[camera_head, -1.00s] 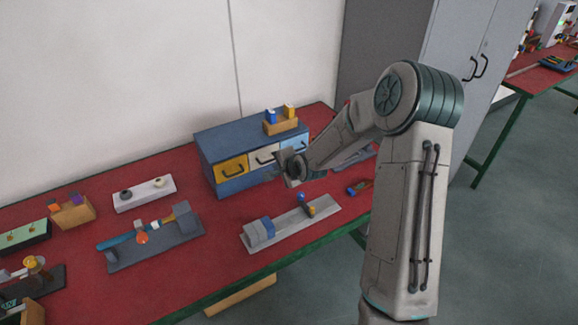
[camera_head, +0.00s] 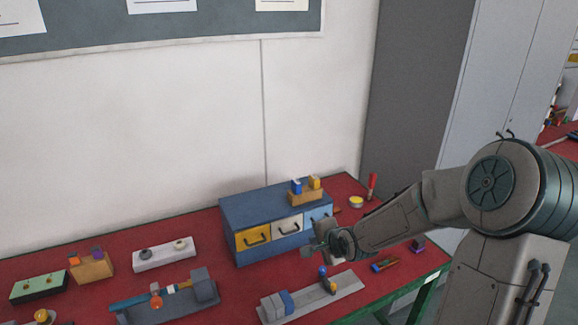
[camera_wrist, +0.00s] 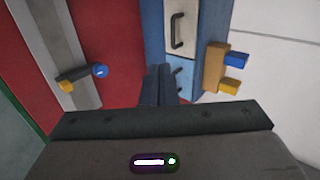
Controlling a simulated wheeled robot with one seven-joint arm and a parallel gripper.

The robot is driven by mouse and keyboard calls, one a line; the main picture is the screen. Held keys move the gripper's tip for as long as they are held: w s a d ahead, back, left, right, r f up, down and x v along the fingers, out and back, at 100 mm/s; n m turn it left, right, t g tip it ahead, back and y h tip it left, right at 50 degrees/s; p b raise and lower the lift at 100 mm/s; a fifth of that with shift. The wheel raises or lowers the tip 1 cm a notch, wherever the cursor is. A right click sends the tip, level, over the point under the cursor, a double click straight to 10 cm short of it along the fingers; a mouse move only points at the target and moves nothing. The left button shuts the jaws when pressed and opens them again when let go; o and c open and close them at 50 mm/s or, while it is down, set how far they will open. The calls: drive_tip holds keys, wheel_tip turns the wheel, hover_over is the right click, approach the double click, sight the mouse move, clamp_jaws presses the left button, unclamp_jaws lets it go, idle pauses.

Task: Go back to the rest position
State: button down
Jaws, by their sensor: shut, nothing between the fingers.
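My gripper (camera_head: 322,238) is in front of the right end of the blue drawer cabinet (camera_head: 245,215) on the red table (camera_head: 200,262). In the wrist view the gripper's two dark fingers (camera_wrist: 157,84) are together, with nothing between them. In that view the white drawer (camera_wrist: 181,28) and the light blue drawer (camera_wrist: 181,77) lie just beyond the fingers. In the head view my forearm comes in from the right, and the gripper hides part of the light blue drawer.
A grey rail fixture (camera_head: 312,300) with a blue knob stands in front of the cabinet. A wooden block holder (camera_head: 306,198) sits on the cabinet. A white strip (camera_head: 163,254) and a grey-blue fixture (camera_head: 165,305) stand to the left. A wall rises behind the table.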

drive_tip(key=s+d+r+n+g+h, duration=0.1)
drive_tip(key=s+r+n, duration=0.3)
drive_tip(key=s, duration=0.5)
drive_tip(key=s+r+n+g+h, duration=0.1)
drive_tip(key=s+r+n, duration=0.3)
drive_tip(key=s, duration=0.6)
drive_tip(key=s+d+r+n+g+h, duration=0.1)
drive_tip(key=s+r+n+g, duration=0.2)
drive_tip(key=s, duration=0.6)
drive_tip(key=shift+s+d+r+n+h, duration=0.35)
drive_tip(key=shift+r+n, duration=0.55)
drive_tip(key=shift+n, duration=0.3)
